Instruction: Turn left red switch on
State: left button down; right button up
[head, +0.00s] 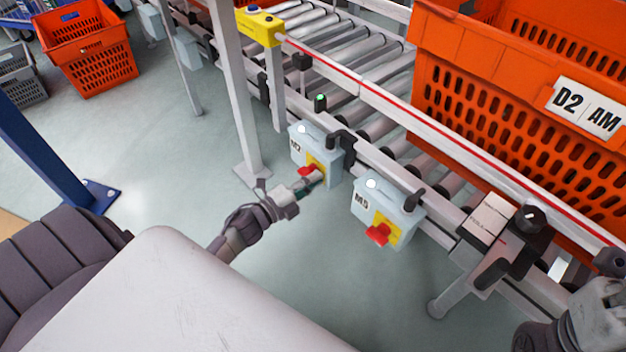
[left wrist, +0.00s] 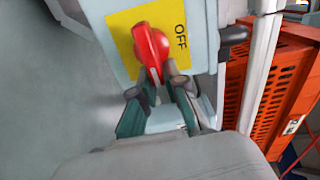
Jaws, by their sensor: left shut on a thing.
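The left red switch (head: 306,171) sits on a yellow plate on the light blue box marked M2 (head: 327,165), on the conveyor's side rail. My left gripper (head: 313,180) is at this switch. In the left wrist view the red switch (left wrist: 150,45) stands nearly upright on the yellow plate (left wrist: 122,42), with OFF printed to its right. The left fingers (left wrist: 158,85) are closed on its lower end. A second red switch (head: 378,234) is on the box marked M5 (head: 397,208), to the right. My right gripper (head: 600,312) is partly cut off at the lower right; its fingers are unclear.
The roller conveyor (head: 345,55) runs behind the boxes, carrying an orange tote (head: 480,75) labelled D2 AM. A white post (head: 238,95) stands just left of M2. A black knob (head: 530,218) is right of M5. Floor left of the conveyor is open.

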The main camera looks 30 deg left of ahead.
pick_arm(q)
jog(key=shift+a+f+m, duration=0.15)
jog(key=shift+a+m, duration=0.15)
jog(key=shift+a, duration=0.25)
jog(key=c, duration=1.2)
grip_release()
jog(key=shift+a, duration=0.1)
jog(key=shift+d, duration=0.2)
jog(key=shift+s, duration=0.25)
jog(key=v, duration=1.1)
jog(key=shift+s, duration=0.25)
